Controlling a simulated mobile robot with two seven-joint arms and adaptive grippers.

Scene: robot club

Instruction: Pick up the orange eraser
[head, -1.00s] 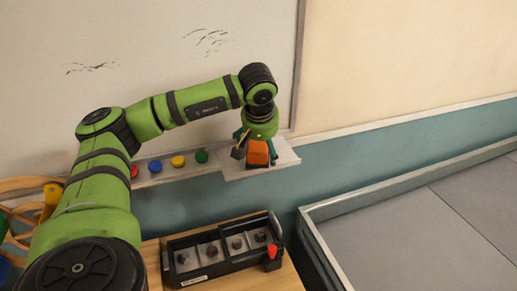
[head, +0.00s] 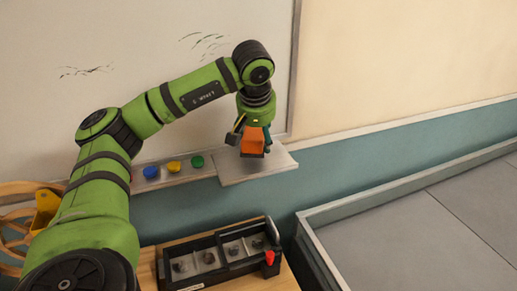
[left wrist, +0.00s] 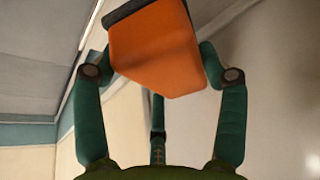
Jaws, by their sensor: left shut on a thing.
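The orange eraser (head: 253,141) is a block held in my left gripper (head: 254,149), above the light ledge under the whiteboard. In the left wrist view the eraser (left wrist: 155,50) fills the space between the green fingers of the gripper (left wrist: 155,60). A dark layer shows on its far end. The gripper is shut on it. In the head view there appears to be a gap between the eraser and the ledge (head: 272,164). My right gripper does not show.
Blue (head: 151,172), yellow (head: 174,167) and green (head: 197,162) round pieces sit on the ledge left of the gripper. A black charger-like tray (head: 215,266) with a red part stands on a wooden surface below. A grey walled floor area (head: 430,225) lies at right.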

